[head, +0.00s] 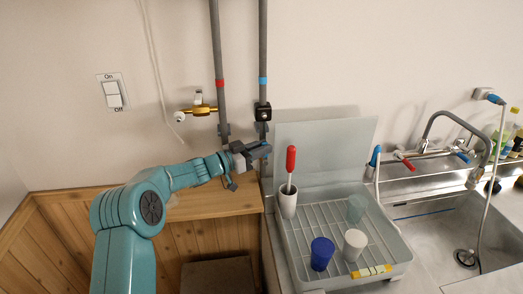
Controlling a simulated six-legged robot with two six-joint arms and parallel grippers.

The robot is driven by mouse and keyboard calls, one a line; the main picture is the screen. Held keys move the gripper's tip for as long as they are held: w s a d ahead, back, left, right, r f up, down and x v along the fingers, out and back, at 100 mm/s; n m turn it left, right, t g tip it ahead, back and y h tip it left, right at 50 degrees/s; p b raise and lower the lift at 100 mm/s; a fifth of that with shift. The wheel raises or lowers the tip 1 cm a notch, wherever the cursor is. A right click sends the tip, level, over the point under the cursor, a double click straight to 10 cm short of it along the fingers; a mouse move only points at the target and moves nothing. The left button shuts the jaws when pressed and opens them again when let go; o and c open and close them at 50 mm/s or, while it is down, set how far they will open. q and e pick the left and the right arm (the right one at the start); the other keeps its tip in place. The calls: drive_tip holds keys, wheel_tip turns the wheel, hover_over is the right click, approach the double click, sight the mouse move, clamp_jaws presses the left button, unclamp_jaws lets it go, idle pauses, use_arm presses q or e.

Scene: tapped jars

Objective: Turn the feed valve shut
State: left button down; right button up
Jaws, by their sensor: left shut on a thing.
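Two grey pipes run down the wall, one with a red band and one with a blue band. My left gripper (258,152) is at the lower part of the blue-banded pipe (263,45). It is shut on a small blue handle (266,146), which looks like that of the feed valve. The fingers hide most of the handle and the valve body, so I cannot tell how far it is turned. My right gripper is not in view.
A brass tap (199,110) sticks out left of the red-banded pipe (218,50). A black block (263,112) sits above the gripper. A wooden ledge (215,202) lies below. A dish rack (287,240) with cups and a red-handled brush (291,160) stands close right, before the sink (425,222).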

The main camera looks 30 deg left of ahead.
use_arm(q)
drive_tip(key=n+t+b, duration=0.1)
drive_tip(key=b, duration=0.2)
drive_tip(key=s+a+f+n+t+h+b, duration=0.1)
drive_tip(key=t+b, duration=0.1)
drive_tip(key=b, duration=0.2)
drive_tip(key=a+t+b, duration=0.1)
drive_tip(key=b, duration=0.2)
drive_tip(key=shift+s+f+n+h+b, duration=0.25)
drive_tip(key=shift+s+n+h+b, duration=0.05)
drive_tip(key=shift+n+b, duration=0.1)
drive_tip(key=c, duration=1.1)
unclamp_jaws()
drive_tip(key=s+a+b, duration=0.2)
drive_tip(key=s+a, duration=0.4)
drive_tip(key=s, duration=0.6)
